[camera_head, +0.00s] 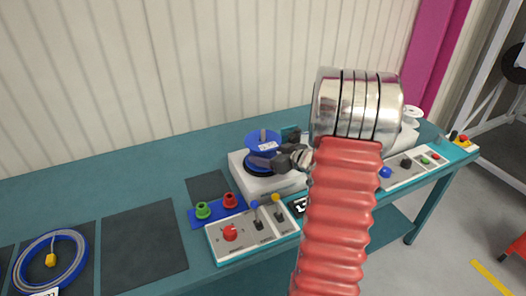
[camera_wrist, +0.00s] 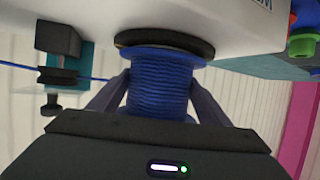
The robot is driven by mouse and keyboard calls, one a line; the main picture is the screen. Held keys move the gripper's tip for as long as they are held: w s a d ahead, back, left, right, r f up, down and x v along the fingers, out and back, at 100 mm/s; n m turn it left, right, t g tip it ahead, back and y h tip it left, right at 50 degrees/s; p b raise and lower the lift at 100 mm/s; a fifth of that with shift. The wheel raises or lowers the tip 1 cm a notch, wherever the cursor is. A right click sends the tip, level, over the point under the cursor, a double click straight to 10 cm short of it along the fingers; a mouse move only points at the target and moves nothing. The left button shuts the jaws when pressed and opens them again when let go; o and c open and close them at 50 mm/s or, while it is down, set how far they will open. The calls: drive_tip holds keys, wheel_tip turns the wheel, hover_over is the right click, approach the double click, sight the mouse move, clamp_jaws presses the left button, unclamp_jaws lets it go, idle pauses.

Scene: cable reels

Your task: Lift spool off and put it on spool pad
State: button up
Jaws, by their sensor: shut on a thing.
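The blue spool (camera_head: 262,142) stands upright on the white machine (camera_head: 246,184), over a black disc (camera_head: 254,168), with a grey spindle tip showing through its top. In the wrist view the spool (camera_wrist: 160,82) is wound with blue cable and its flange is close against the black disc (camera_wrist: 164,42); I cannot tell if they touch. My gripper (camera_head: 284,160) reaches it from the right and is shut on it, one finger on each side (camera_wrist: 162,92). A small dark pad (camera_head: 207,186) lies left of the machine; I cannot tell whether this is the spool pad.
A blue cable strand (camera_wrist: 22,67) runs to a black guide roller (camera_wrist: 58,76) beside the spool. Green and red knobs (camera_head: 203,210) and a lever panel (camera_head: 244,239) stand in front. A larger dark mat (camera_head: 144,246) is bare; a blue coil (camera_head: 50,260) lies far left.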

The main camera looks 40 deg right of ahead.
drive_tip(key=shift+r, duration=0.15)
drive_tip(key=shift+c, duration=0.4)
wheel_tip(320, 180, up, 18)
idle(0.4)
idle(0.7)
drive_tip(key=w+a+f, duration=0.2)
drive_tip(key=w+a, duration=0.4)
drive_tip(key=a, duration=0.4)
drive_tip(key=w+a+f, duration=0.1)
drive_tip(key=w+a, duration=0.5)
drive_tip(key=a, duration=0.4)
drive_tip(key=s+a+f, duration=0.1)
drive_tip(key=a+f, duration=0.5)
drive_tip(key=a, duration=0.2)
drive_tip(key=s+a+f, duration=0.2)
drive_tip(key=a+f, duration=0.4)
drive_tip(key=a, duration=0.3)
drive_tip(key=shift+s+a, duration=0.15)
drive_tip(key=shift+a, duration=0.15)
